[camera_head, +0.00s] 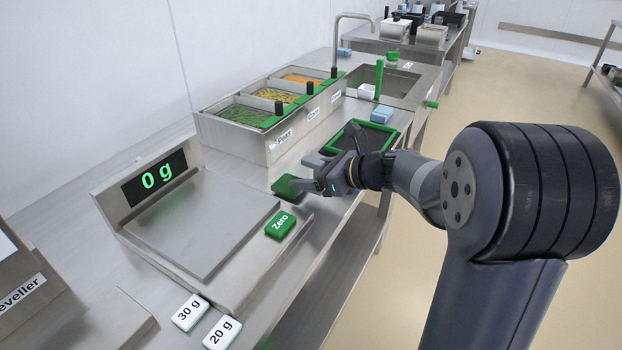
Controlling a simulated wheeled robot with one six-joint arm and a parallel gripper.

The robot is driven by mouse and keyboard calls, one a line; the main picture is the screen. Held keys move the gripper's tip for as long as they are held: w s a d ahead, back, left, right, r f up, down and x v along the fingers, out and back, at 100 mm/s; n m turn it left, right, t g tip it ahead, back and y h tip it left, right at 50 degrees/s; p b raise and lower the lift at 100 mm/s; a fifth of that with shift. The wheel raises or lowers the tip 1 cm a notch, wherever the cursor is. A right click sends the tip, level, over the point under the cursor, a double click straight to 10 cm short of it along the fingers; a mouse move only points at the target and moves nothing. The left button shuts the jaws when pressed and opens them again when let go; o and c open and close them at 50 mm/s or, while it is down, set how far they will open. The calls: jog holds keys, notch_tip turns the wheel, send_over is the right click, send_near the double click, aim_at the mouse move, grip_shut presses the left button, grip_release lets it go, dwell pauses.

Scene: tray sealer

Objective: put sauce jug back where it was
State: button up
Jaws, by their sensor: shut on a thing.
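My gripper (309,176) is over the steel counter, between the scale and the green-edged black mat. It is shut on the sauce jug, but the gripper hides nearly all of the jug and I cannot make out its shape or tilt. A small dark green pad (285,188) lies on the counter at the gripper's left. I cannot tell whether the gripper or jug touches it.
A scale (205,225) reading 0 g has a green Zero button (280,224). Bins of vegetables (275,148) stand behind the gripper. The green-edged black mat (368,141) and a sink (388,88) are beyond it. White weight blocks (190,312) lie in front.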

jog(key=shift+f, duration=0.15)
jog(key=shift+f, duration=0.25)
jog(key=o, duration=1.1)
jog(key=shift+r, duration=0.1)
jog(key=shift+r, duration=0.3)
jog(key=p+v, duration=0.2)
jog(key=v, duration=1)
jog(key=shift+s+p, duration=0.1)
jog(key=shift+p, duration=0.25)
jog(key=shift+a+f, duration=0.1)
